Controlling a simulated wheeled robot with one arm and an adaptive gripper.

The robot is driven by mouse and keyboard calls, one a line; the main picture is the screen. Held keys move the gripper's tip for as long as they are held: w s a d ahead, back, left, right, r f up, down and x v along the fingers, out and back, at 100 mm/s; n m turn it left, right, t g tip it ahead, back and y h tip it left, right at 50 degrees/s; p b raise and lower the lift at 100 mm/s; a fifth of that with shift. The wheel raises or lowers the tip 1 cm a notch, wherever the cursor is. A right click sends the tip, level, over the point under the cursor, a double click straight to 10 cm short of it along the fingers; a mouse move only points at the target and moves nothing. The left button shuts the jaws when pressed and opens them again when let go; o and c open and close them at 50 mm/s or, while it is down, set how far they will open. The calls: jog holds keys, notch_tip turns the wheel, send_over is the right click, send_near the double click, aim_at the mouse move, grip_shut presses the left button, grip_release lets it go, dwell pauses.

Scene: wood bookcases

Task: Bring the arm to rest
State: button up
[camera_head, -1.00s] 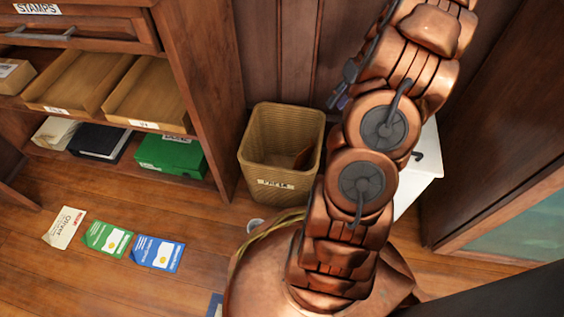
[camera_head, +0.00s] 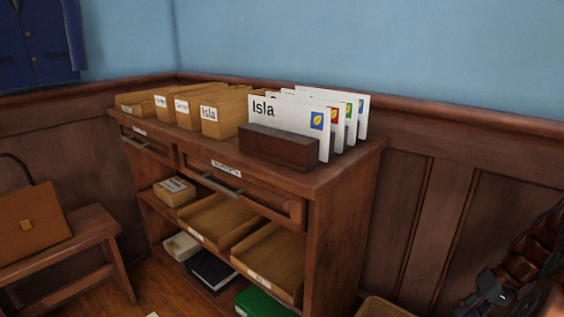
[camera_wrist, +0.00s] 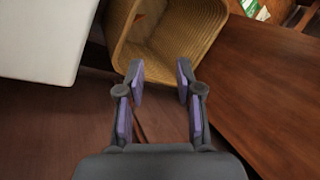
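My gripper (camera_wrist: 160,76) is open in the wrist view, with its two purple-padded fingers apart and nothing between them. It points toward the woven wastebasket (camera_wrist: 170,40), whose open mouth is beyond the fingertips. In the head view, part of my copper arm shows at the lower right edge, and a dark part of my gripper (camera_head: 490,290) shows there. Most of the arm is outside that view.
A wood cabinet (camera_head: 345,230) holds letter boxes (camera_head: 225,112), a dark letter holder (camera_head: 275,148) with several envelopes, and trays below. A bench (camera_head: 75,245) with a brown bag (camera_head: 30,222) stands left. A white box (camera_wrist: 45,40) is beside the basket (camera_head: 380,307).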

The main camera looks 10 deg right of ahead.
jog(key=s+a+r+n+g+h+p, duration=0.1)
jog(key=a+r+p, duration=0.95)
jog(key=r, duration=0.45)
jog(key=s+a+r+n+g+h+p, duration=0.1)
jog(key=s+a+r+g+p, duration=0.1)
jog(key=a+r+p, duration=0.9)
jog(key=s+a+r+h+p, duration=0.1)
jog(key=s+a+r+p, duration=0.2)
jog(key=s+r+p, duration=0.2)
jog(key=s+a+r+h+p, duration=0.1)
jog(key=s+a+r+p, duration=0.3)
jog(key=r, duration=0.8)
jog(key=s+a+r+h+p, duration=0.1)
jog(key=s+a+r+p, duration=0.3)
jog(key=s+r+p, duration=0.3)
jog(key=r+p, duration=0.1)
jog(key=p, duration=0.3)
jog(key=shift+s+r+n, duration=0.2)
jog(key=shift+r+n, duration=0.1)
jog(key=shift+r, duration=0.1)
jog(key=shift+a, duration=0.1)
